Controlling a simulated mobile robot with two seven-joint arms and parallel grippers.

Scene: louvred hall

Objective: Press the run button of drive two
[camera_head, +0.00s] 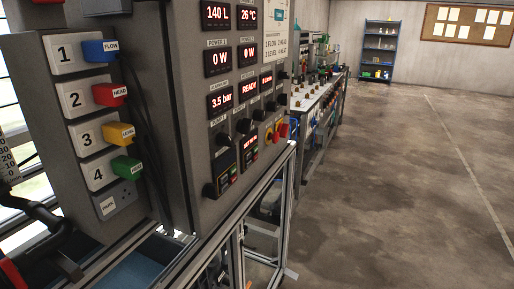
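The grey control panel (208,120) faces right and is seen at a slant. Two small dark drive units sit low on it: a left one (226,169) and a right one (250,148) with a lit red display and small coloured keys below. Their labels are too small to read, so I cannot tell which is drive two or pick out its run button. Neither of my grippers is in view.
Numbered sockets with coloured plugs, such as the blue one (100,50), fill the left panel. Black cables hang beside them. A metal frame (288,200) stands below the control panel. A workbench (318,105) stands beyond. The concrete floor (400,190) at right is clear.

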